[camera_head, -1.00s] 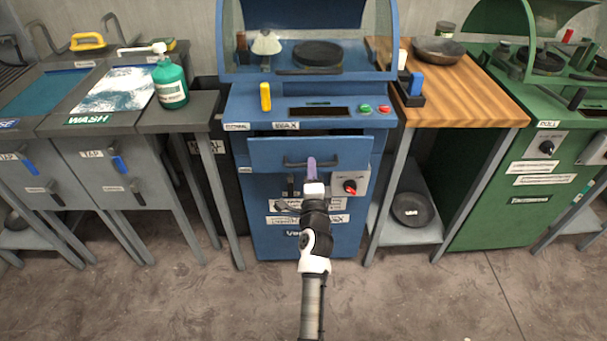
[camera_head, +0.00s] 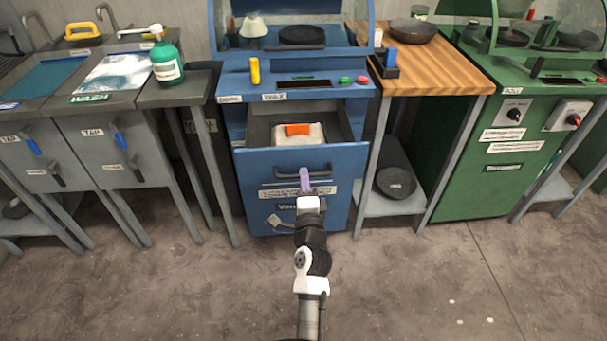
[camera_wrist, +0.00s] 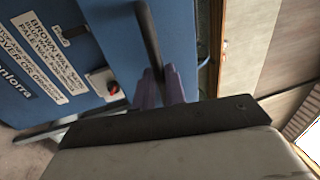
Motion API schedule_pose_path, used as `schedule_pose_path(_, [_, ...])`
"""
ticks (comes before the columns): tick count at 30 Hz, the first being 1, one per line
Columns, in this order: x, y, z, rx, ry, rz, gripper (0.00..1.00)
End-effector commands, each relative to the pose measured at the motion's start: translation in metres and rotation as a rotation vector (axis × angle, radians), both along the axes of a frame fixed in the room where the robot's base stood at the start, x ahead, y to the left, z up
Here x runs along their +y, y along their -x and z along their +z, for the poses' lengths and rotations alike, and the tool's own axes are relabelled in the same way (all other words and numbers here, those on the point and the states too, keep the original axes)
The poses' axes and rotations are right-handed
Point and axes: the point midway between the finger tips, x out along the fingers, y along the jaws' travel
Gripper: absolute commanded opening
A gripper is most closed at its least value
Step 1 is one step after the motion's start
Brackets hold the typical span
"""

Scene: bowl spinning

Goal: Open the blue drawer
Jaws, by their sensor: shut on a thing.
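The blue drawer (camera_head: 262,158) of the blue wax machine is pulled out toward me. Its inside shows a white block with an orange piece (camera_head: 298,130) on it. A dark bar handle (camera_head: 300,172) runs across the drawer front. My gripper (camera_head: 304,177) is at the middle of this handle, with its purple fingers shut on it. In the wrist view the handle (camera_wrist: 150,40) runs down to the purple fingers (camera_wrist: 160,87). The exact contact on the handle is partly hidden by the fingers.
A grey wash bench (camera_head: 100,150) stands at the left with a green bottle (camera_head: 167,62). A wooden-topped table (camera_head: 440,68) and a green machine (camera_head: 490,150) stand at the right. The floor (camera_head: 420,285) in front is clear.

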Motion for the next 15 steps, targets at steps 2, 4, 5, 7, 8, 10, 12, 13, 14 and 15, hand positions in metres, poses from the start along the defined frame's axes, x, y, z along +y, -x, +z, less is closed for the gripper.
schedule_pose_path(2, [-0.001,0.007,0.0,-0.001,0.001,-0.002,0.0])
schedule_pose_path(4, [-0.001,0.012,0.0,-0.001,0.002,-0.002,0.0])
schedule_pose_path(5, [-0.001,0.013,0.0,-0.001,0.002,-0.002,0.0])
schedule_pose_path(7, [-0.001,0.016,0.001,-0.002,0.002,-0.002,0.0])
schedule_pose_path(8, [-0.001,0.017,0.001,-0.002,0.002,-0.002,0.0])
schedule_pose_path(10, [-0.001,0.018,0.001,-0.002,0.002,-0.002,0.0])
schedule_pose_path(12, [-0.001,0.019,0.001,-0.002,0.001,-0.002,0.0])
schedule_pose_path(13, [-0.001,0.019,0.001,-0.002,0.001,-0.002,0.0])
schedule_pose_path(14, [-0.001,0.019,0.001,-0.002,0.001,-0.002,0.0])
schedule_pose_path(15, [-0.001,0.019,0.001,-0.003,0.001,-0.002,0.0])
